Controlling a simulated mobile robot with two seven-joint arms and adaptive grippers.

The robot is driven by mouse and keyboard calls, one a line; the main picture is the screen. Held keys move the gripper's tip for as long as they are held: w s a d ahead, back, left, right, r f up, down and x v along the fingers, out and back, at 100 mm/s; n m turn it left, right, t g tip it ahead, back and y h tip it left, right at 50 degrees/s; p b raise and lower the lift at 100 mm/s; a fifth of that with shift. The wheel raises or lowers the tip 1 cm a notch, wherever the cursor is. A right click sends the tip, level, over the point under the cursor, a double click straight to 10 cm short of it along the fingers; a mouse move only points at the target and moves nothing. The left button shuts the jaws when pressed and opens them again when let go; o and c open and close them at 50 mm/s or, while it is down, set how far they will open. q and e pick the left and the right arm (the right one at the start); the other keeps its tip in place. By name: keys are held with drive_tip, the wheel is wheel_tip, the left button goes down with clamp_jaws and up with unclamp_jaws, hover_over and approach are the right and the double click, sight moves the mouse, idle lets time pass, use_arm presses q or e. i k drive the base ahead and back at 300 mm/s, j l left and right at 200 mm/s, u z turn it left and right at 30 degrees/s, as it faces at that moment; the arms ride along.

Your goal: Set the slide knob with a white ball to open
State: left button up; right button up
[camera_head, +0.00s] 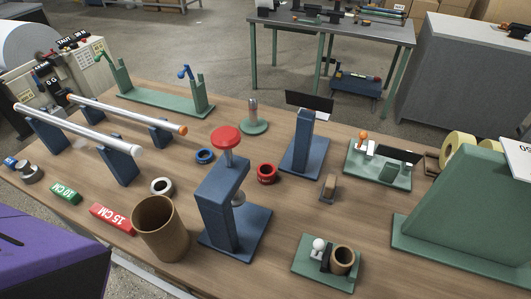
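The slide knob with a white ball (319,244) stands on a small green base (312,269) near the front edge of the table, right of centre. A dark upright piece is beside the ball, and a brown open-topped cylinder (342,261) stands to its right on the same base. I cannot tell from this view how far the knob is slid. A similar fixture farther back has an orange ball (362,136) on a green base (372,176). Neither of my grippers shows in the head view.
A blue press with a red knob (226,139) stands left of the white-ball fixture, with a brown cup (160,228) beyond it. A large green block (450,205) stands right. Bare wooden tabletop (375,225) lies between. An unidentified purple shape fills the lower left corner.

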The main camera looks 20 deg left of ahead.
sight(319, 244)
drive_tip(key=k+l, duration=0.8)
drive_tip(key=l+u, duration=0.05)
drive_tip(key=l, duration=0.1)
